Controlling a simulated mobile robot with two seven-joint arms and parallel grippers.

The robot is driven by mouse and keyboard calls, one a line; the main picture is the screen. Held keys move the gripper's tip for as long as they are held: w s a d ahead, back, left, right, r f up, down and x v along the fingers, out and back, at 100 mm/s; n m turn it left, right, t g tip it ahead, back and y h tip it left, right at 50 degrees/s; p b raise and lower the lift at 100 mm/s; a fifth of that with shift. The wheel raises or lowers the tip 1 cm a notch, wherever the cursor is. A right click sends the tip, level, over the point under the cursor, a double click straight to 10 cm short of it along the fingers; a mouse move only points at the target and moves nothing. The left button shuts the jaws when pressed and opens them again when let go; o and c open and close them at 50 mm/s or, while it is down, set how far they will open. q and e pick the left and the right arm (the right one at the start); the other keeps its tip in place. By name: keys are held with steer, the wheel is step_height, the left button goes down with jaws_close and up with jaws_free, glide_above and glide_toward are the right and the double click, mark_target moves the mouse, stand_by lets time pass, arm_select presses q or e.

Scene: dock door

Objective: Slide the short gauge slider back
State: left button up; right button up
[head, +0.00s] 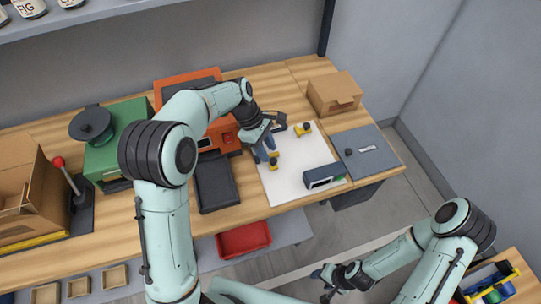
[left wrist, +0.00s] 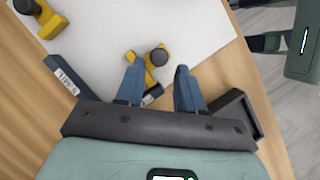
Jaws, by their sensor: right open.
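Two yellow pieces with dark knobs sit on the white board (head: 285,185). One yellow piece (head: 303,129) is near the board's far edge and the other (head: 274,161) is by my left gripper (head: 267,154). In the left wrist view, the nearer yellow piece (left wrist: 136,63) with its black knob (left wrist: 158,57) lies just beyond the two blue fingertips. The left fingers are open, apart from the knob. I cannot tell which piece is the short gauge slider. My right gripper (head: 321,276) is open and empty, low over the floor.
A blue-grey box (head: 322,176) stands on the board's near right. A black tray (head: 215,182) lies left of the board, and a cardboard box (head: 334,92) stands behind right.

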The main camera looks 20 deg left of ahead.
mark_target(273, 160)
arm_select(q)
steer(key=shift+x, duration=1.65)
arm_select(e)
steer(key=shift+s+f, duration=0.2)
steer(key=shift+f, duration=0.05)
arm_select(q)
jaws_close()
steer(key=s+d+b, duration=0.1)
steer(key=s, duration=0.1)
steer(key=s+d+b, duration=0.1)
steer(key=shift+s+d, duration=0.35)
steer(key=shift+s, duration=0.05)
steer(key=shift+s+d, duration=0.15)
steer(key=shift+s, duration=0.15)
steer(key=shift+w, duration=0.2)
arm_select(e)
steer(key=shift+s+f, duration=0.95)
steer(key=shift+f, duration=0.15)
arm_select(q)
jaws_free()
steer(key=shift+s, duration=0.15)
arm_select(e)
steer(key=shift+s, duration=0.1)
